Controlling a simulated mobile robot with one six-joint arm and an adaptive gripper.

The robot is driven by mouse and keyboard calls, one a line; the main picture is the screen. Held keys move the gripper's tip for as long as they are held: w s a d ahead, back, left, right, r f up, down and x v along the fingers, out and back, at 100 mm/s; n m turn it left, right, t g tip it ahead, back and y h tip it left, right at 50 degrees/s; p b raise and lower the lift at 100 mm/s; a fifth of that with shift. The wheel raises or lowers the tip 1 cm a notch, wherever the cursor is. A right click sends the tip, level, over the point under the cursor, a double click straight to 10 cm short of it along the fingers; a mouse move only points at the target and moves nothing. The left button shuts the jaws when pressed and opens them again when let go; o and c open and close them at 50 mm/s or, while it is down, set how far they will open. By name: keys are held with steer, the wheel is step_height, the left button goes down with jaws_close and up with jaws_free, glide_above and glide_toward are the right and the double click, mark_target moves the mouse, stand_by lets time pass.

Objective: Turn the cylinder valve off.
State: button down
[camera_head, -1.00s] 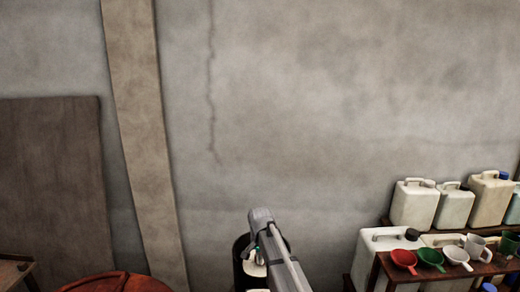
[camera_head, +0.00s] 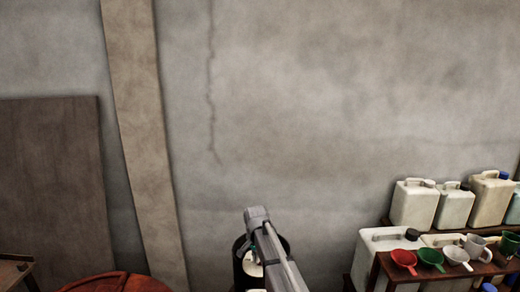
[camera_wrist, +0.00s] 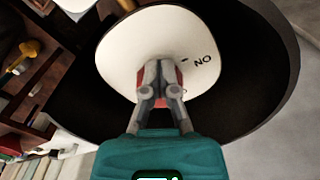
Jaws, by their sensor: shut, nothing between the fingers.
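In the wrist view, a white round plate (camera_wrist: 125,45) with black lettering that looks like "NO" and a short dash sits inside a wide black round rim (camera_wrist: 262,75). My gripper (camera_wrist: 160,68) is shut, with its grey fingertips in front of the middle of the plate. Small red patches (camera_wrist: 140,82) show beside the fingertips; what they belong to is mostly hidden. I cannot tell whether the fingertips touch it. In the head view, the black rim (camera_head: 238,262) and a bit of white show behind my grey arm, which hides the rest.
White jugs (camera_head: 413,204) stand on shelves at the right, with red, green and white funnels (camera_head: 403,260) on the shelf in front. A round red-orange thing (camera_head: 118,284) is at lower left. A concrete wall and pillar (camera_head: 140,130) stand behind.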

steer(key=shift+w+a, duration=0.5)
stand_by(0.7)
steer(key=shift+s+a, duration=0.25)
steer(key=shift+a, duration=0.1)
stand_by(0.4)
step_height(320, 180, up, 6)
steer(key=p, duration=0.6)
stand_by(0.4)
steer(key=s+d+f+n+b, duration=0.3)
steer(key=s+d+f+b, duration=0.7)
steer(key=s, duration=0.2)
steer(key=s+d+f+n+b, duration=0.3)
steer(key=s+d+f+b, duration=0.7)
steer(key=s, duration=0.2)
steer(key=shift+s, duration=0.15)
steer(key=shift+d+f, duration=0.1)
